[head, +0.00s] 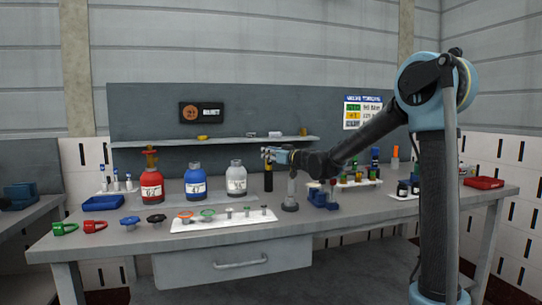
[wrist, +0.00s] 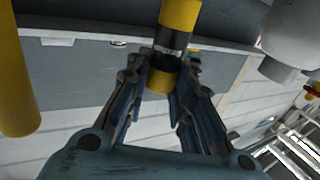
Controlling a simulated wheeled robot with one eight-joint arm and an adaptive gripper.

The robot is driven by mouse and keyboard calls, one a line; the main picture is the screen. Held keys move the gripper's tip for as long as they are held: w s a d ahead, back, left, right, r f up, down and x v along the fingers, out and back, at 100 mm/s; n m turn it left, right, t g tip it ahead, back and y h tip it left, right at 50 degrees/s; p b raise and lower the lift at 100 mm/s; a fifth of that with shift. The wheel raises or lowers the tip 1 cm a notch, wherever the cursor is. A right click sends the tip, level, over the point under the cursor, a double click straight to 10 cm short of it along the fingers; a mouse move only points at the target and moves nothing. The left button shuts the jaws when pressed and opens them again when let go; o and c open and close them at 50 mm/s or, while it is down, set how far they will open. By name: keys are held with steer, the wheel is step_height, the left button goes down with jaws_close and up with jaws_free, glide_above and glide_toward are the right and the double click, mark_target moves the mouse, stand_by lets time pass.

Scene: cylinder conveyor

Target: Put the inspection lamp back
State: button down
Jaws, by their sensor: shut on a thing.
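The lamp (head: 268,180) looks like an upright black cylinder with yellow ends. My gripper (head: 270,155) is shut on it at its upper part, over the middle of the workbench (head: 360,215). In the wrist view the lamp (wrist: 178,42) sits between the two fingers of my gripper (wrist: 160,85), showing yellow, a black band with lettering, and yellow again. A grey post on a round base (head: 290,200) stands just right of the lamp. I cannot tell whether the lamp's lower end touches anything.
Red (head: 152,186), blue (head: 196,185) and white (head: 237,180) bottles stand left of the lamp. A white mat (head: 190,225) with several valve-like parts lies in front. A blue vise-like block (head: 325,196) is to the right. A shelf (head: 220,141) runs behind.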

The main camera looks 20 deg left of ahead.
steer(key=shift+f, duration=0.25)
steer(key=c, duration=1.3)
jaws_free()
steer(key=shift+s+r, duration=0.1)
steer(key=shift+r, duration=2.85)
